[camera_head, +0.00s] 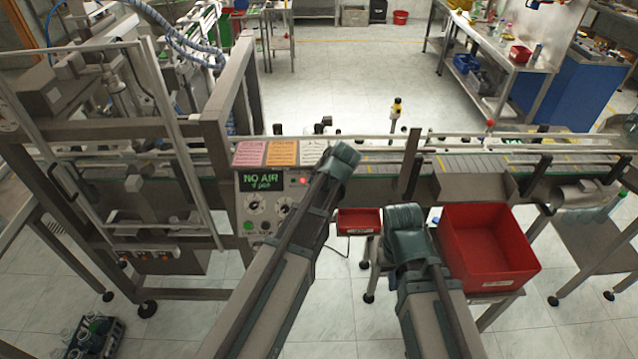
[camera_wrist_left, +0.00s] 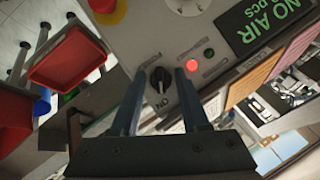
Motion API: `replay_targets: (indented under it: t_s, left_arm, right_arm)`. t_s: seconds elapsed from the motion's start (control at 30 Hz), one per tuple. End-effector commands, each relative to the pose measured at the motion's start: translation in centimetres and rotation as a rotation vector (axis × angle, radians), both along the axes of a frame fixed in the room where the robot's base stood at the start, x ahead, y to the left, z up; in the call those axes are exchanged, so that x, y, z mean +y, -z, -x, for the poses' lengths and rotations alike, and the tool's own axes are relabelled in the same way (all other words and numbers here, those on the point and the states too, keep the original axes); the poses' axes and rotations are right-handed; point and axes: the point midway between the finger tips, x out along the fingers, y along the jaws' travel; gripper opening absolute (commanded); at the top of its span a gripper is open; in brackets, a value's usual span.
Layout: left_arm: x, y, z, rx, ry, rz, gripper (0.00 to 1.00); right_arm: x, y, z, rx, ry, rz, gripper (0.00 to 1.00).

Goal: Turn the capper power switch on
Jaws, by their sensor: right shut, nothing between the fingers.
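The capper power switch (camera_wrist_left: 160,79) is a black rotary knob on the grey panel in the left wrist view, with the word ON beside it. My left gripper (camera_wrist_left: 161,76) is open, with one finger on each side of the knob. I cannot tell whether the fingers touch it. In the head view my left arm's wrist (camera_head: 338,162) is at the right side of the control box (camera_head: 243,215) and hides the knob and fingertips. The display (camera_head: 264,182) reads NO AIR, with a lit red lamp (camera_head: 303,181) beside it. My right gripper (camera_head: 404,218) is shut and empty, left of the large red bin.
The large red bin (camera_head: 490,250) stands at the right and a small red bin (camera_head: 359,222) lies between my arms. A conveyor (camera_head: 475,163) runs behind them. A red and yellow button (camera_wrist_left: 104,10) sits near the knob in the left wrist view.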

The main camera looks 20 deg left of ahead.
Motion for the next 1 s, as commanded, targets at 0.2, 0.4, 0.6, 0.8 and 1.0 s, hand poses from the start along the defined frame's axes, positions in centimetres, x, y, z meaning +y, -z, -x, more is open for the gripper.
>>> replay_targets:
  t_s: [0.2, 0.4, 0.6, 0.8, 1.0]
  left_arm:
    - [-0.1, -0.3, 0.1, -0.001, 0.000, -0.001, 0.45]
    - [-0.9, -2.6, 1.0, -0.002, 0.001, -0.001, 0.45]
    - [-2.2, -5.8, 2.5, -0.001, 0.001, -0.001, 0.45]
    - [-3.5, -8.7, 3.9, -0.001, 0.002, 0.000, 0.45]
    - [-4.5, -10.7, 4.9, 0.000, 0.001, 0.000, 0.45]
  right_arm:
    - [0.0, -0.3, 0.0, 0.000, 0.000, 0.000, 0.00]
    - [0.0, -2.6, 0.0, 0.001, -0.002, 0.000, 0.00]
    - [0.0, -5.8, 0.1, 0.002, -0.005, 0.000, 0.00]
    - [0.0, -8.7, 0.1, 0.003, 0.005, 0.000, 0.00]
    - [0.0, -10.7, 0.1, 0.003, 0.020, -0.001, 0.00]
